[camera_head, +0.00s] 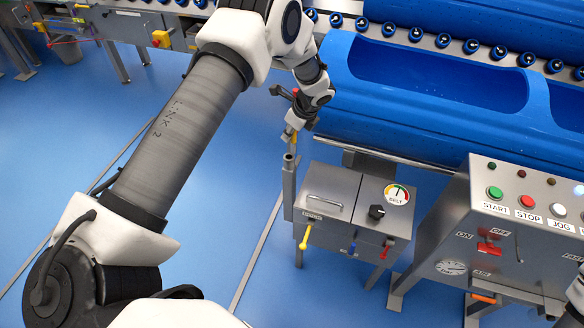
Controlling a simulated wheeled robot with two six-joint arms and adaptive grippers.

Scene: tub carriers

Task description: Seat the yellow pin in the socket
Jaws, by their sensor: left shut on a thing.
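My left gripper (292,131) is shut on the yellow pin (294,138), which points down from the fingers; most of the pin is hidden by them. The socket (290,158) looks like the open top of a grey upright post at the left side of a steel cabinet. The pin is just above the socket in the picture; whether its tip touches the rim, I cannot tell.
The steel cabinet (330,190) has a BELT dial, a black knob and yellow, blue and red handles on its front. A control panel (510,220) stands to the right. Blue tubs (400,110) lie behind. Blue floor to the left is free.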

